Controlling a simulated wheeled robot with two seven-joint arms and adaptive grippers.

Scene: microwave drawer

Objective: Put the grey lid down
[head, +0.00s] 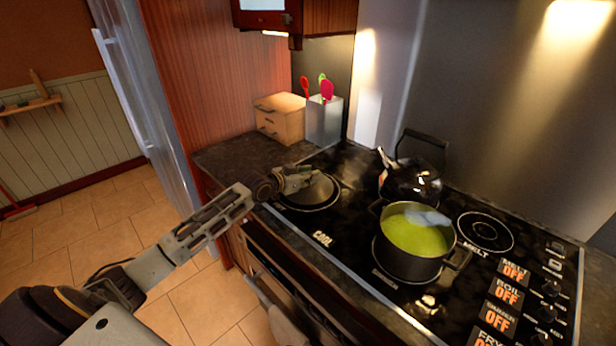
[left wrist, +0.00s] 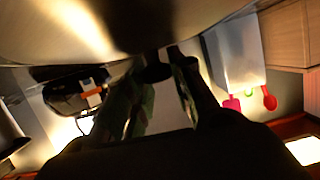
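The grey lid (head: 316,192) is over the back-left burner of the black stove, level or nearly so. I cannot tell whether it touches the stovetop. My left gripper (head: 300,178) reaches it from the left, at its top. In the left wrist view the lid's underlit dome (left wrist: 130,25) fills the top, and its dark knob (left wrist: 153,68) sits between the fingertips of my left gripper (left wrist: 160,72), which look closed on it. My right gripper is not in view.
A dark pot (head: 412,262) of green soup stands on the front-middle burner, close right of the lid. A black kettle (head: 410,180) stands behind. A utensil holder (head: 324,120) and a wooden box (head: 280,118) stand on the counter at back left.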

